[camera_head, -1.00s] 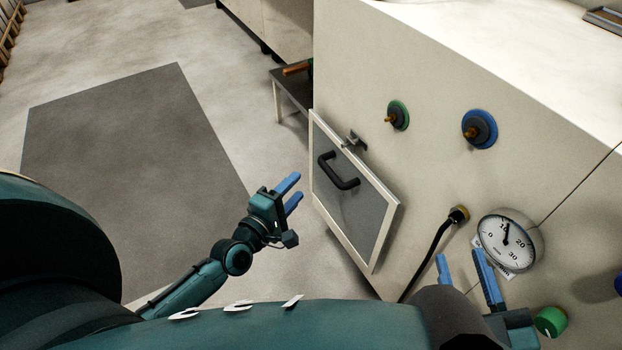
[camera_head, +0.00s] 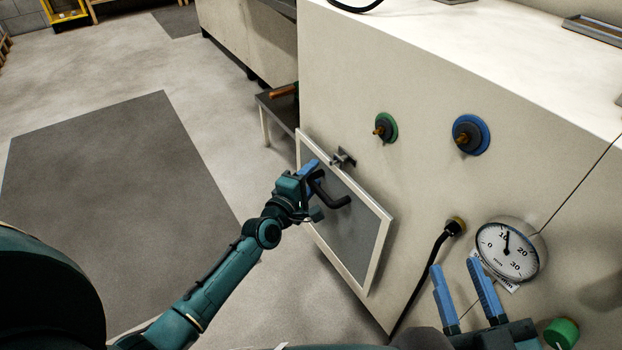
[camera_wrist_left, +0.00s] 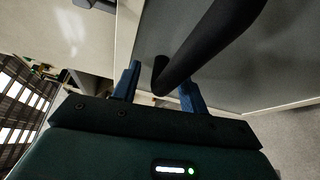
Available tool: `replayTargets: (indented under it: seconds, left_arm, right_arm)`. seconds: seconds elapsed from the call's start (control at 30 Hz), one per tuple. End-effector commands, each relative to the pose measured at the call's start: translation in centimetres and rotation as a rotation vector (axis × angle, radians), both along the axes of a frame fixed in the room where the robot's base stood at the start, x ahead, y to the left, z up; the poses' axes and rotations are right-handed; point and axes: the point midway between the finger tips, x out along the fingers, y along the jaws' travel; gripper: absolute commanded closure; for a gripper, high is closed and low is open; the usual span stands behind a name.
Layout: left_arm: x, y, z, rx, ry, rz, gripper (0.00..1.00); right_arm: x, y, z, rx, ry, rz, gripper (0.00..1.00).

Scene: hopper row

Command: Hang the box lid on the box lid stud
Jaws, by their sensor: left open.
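The box lid (camera_head: 350,232) is a grey panel with a white frame and a black bar handle (camera_head: 328,196), set against the front of the pale cabinet. A small metal fitting (camera_head: 343,158), perhaps the box lid stud, sits at the lid's top edge. My left gripper (camera_head: 314,172) is open at the handle's upper end. In the left wrist view the black handle (camera_wrist_left: 205,50) passes between its two blue fingers (camera_wrist_left: 160,88); I cannot tell whether they touch it. My right gripper (camera_head: 455,268) is open and empty, below the gauge's left side.
The pale cabinet front carries a green-ringed knob (camera_head: 385,128), a blue-ringed knob (camera_head: 470,135), a dial gauge (camera_head: 508,249), a black hose (camera_head: 432,265) and a green knob (camera_head: 561,333). A low table (camera_head: 277,112) stands behind the lid. Floor to the left is clear.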

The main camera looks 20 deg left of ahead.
Motion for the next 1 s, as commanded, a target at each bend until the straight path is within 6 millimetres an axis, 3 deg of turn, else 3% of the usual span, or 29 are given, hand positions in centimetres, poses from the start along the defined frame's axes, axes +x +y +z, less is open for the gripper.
replayTargets:
  seconds: [0.17, 0.67, 0.9, 0.93, 1.0]
  left_arm:
    - [-0.01, -0.01, 0.01, 0.0, 0.0, 0.0, 0.58]
    - [-0.04, 0.02, 0.02, 0.001, 0.0, 0.0, 0.99]
    - [-0.02, 0.04, 0.04, 0.0, -0.001, 0.0, 1.0]
    - [-0.02, 0.04, 0.05, 0.0, -0.001, 0.0, 0.84]
    - [-0.01, 0.04, 0.07, 0.0, -0.001, 0.0, 0.9]
  right_arm:
    - [0.1, 0.02, 0.35, 0.001, -0.008, 0.001, 0.65]
    - [0.19, 0.0, 0.13, -0.004, -0.006, 0.001, 0.65]
    - [0.08, -0.02, -0.11, -0.005, 0.001, 0.001, 0.65]
    - [0.07, -0.03, -0.15, -0.006, 0.002, 0.001, 0.65]
    - [0.04, -0.04, -0.2, -0.005, 0.003, 0.0, 0.65]
